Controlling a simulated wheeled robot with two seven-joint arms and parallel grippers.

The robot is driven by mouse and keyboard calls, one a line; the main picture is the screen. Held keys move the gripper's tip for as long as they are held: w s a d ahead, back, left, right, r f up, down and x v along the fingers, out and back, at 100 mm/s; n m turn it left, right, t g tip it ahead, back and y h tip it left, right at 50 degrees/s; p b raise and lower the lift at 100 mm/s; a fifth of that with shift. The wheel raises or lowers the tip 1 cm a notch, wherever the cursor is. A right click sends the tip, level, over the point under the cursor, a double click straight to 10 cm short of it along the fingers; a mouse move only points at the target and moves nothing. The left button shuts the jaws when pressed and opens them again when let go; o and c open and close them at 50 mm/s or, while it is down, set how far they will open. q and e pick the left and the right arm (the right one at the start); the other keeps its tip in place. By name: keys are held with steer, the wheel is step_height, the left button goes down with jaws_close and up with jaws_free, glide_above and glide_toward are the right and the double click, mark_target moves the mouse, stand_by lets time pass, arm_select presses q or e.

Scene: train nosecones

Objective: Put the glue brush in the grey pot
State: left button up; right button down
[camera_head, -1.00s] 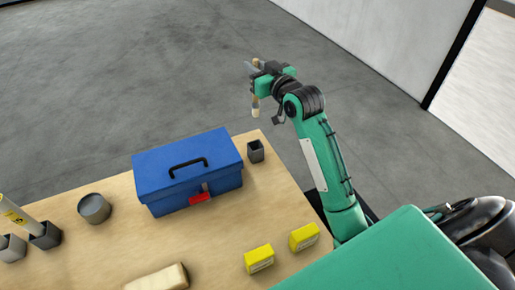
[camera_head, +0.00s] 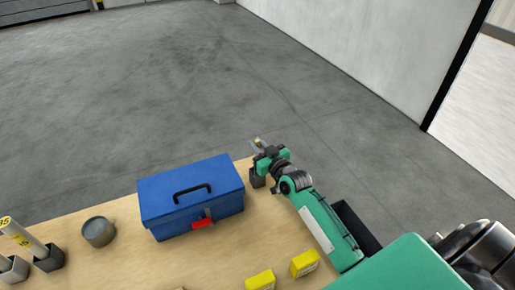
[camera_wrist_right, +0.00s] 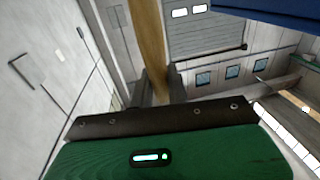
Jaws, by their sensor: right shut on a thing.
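My right gripper (camera_head: 262,157) is shut on the glue brush, whose wooden handle tip (camera_head: 257,141) shows just above the jaws in the head view. In the right wrist view the tan handle (camera_wrist_right: 148,45) runs between the fingers. The dark grey square pot (camera_head: 257,180) stands at the table's far right corner, directly below the gripper and partly covered by it. The brush's lower end is hidden, so I cannot tell whether it is inside the pot. My left gripper is not in view.
A blue toolbox (camera_head: 160,212) stands close left of the pot. A round grey tin (camera_head: 98,233) and square holders (camera_head: 48,259) with a tube are farther left. Two yellow boxes (camera_head: 305,263) (camera_head: 261,280) lie near the front right. The table's far edge is just behind the pot.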

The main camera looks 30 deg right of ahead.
steer(key=shift+f, duration=0.85)
steer(key=shift+f, duration=0.2)
steer(key=c, duration=1.4)
jaws_free()
steer(key=shift+o, duration=0.2)
